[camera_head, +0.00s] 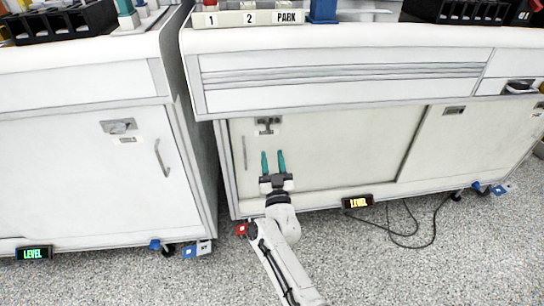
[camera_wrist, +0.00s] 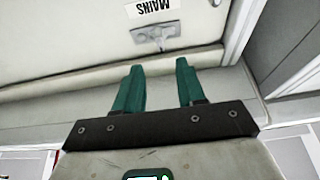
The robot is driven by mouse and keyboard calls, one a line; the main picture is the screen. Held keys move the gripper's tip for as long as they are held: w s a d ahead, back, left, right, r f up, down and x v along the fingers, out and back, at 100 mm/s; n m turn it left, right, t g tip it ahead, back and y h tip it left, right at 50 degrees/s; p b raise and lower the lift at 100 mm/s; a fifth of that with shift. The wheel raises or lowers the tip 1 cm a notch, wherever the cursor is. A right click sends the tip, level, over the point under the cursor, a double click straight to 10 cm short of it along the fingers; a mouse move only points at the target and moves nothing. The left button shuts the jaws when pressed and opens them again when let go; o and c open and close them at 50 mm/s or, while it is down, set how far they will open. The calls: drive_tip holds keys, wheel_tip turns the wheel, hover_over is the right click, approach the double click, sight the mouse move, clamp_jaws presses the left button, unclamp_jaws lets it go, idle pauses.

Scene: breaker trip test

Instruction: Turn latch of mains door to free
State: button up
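The mains door (camera_head: 325,150) is a pale panel low on the right-hand bench. Its small grey latch (camera_head: 268,121) sits on a plate near the door's upper left. In the wrist view the latch (camera_wrist: 157,36) lies beyond my fingertips, beside an upside-down MAINS label (camera_wrist: 148,10). My gripper (camera_head: 273,154) has two teal fingers, apart and empty, below the latch in the head view. In the wrist view the open gripper (camera_wrist: 158,68) shows nothing between its fingers, and no contact with the latch is seen. The latch's exact turn is too small to read.
A vertical handle (camera_head: 244,152) is left of my gripper on the same door. Another cabinet (camera_head: 70,175) with its own latch (camera_head: 119,126) stands left across a narrow gap.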

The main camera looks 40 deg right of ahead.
idle(0.4)
drive_tip(key=s+a+f+n+g+y, duration=0.6)
drive_tip(key=s+a+f+n+y, duration=0.3)
drive_tip(key=y, duration=0.3)
drive_tip(key=s+a+f+m+g, duration=0.15)
drive_tip(key=s+g, duration=0.25)
drive_tip(key=s, duration=0.5)
drive_tip(key=s+a+f+g, duration=0.15)
drive_tip(key=s+g, duration=0.25)
drive_tip(key=s, duration=0.6)
drive_tip(key=s+a+m+g, duration=0.1)
drive_tip(key=s+a+g, duration=0.2)
drive_tip(key=s, duration=0.6)
wheel_tip(320, 180, up, 29)
drive_tip(key=p, duration=2.9)
drive_tip(key=shift+g, duration=0.3)
drive_tip(key=shift+s+d, duration=0.1)
